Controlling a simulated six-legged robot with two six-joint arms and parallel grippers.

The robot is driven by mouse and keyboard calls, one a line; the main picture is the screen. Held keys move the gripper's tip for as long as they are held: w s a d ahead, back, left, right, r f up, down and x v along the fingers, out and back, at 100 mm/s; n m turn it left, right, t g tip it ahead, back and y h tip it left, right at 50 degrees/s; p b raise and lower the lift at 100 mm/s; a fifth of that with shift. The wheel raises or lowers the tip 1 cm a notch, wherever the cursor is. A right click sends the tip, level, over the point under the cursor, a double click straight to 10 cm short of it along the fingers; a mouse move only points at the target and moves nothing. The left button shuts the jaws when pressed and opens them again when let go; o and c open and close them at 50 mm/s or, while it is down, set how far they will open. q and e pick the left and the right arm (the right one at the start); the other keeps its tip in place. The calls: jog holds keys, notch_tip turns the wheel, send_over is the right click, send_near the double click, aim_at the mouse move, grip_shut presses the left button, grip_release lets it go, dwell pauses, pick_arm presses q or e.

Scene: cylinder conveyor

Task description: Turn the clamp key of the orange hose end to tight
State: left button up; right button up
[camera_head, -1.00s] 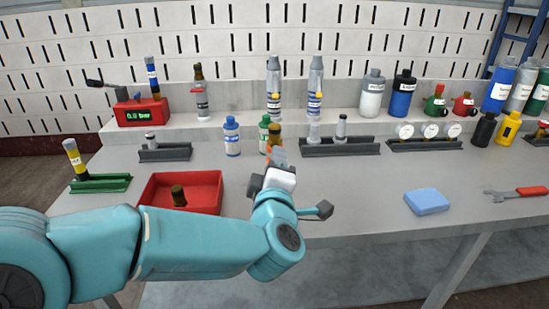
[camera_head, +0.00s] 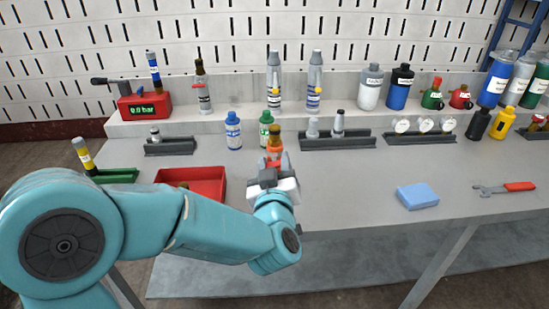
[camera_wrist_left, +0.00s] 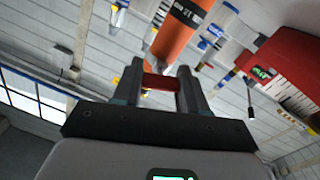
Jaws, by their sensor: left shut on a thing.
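In the left wrist view the orange body (camera_wrist_left: 181,32) slants across the top, with a dark band and lettering. A red clamp key (camera_wrist_left: 160,82) lies between the two fingers of my left gripper (camera_wrist_left: 160,84), which are shut on it. In the head view the fingers and the hose end's base hide most of the key. Whether the key sits at tight cannot be told. My right gripper is not in view.
Green (camera_head: 266,130) and blue (camera_head: 233,130) bottles stand close behind and left. A red tray (camera_head: 205,170) lies left, partly behind my arm. A dark rack (camera_head: 350,142) stands behind right. A blue sponge (camera_head: 417,196) and red-handled wrench (camera_head: 505,188) lie right; the table's middle right is clear.

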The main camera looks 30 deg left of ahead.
pick_arm(q)
jog(key=shift+m+p, duration=0.75)
jog(key=shift+m, duration=0.85)
jog(key=o, duration=1.1)
jog(key=shift+c, duration=0.2)
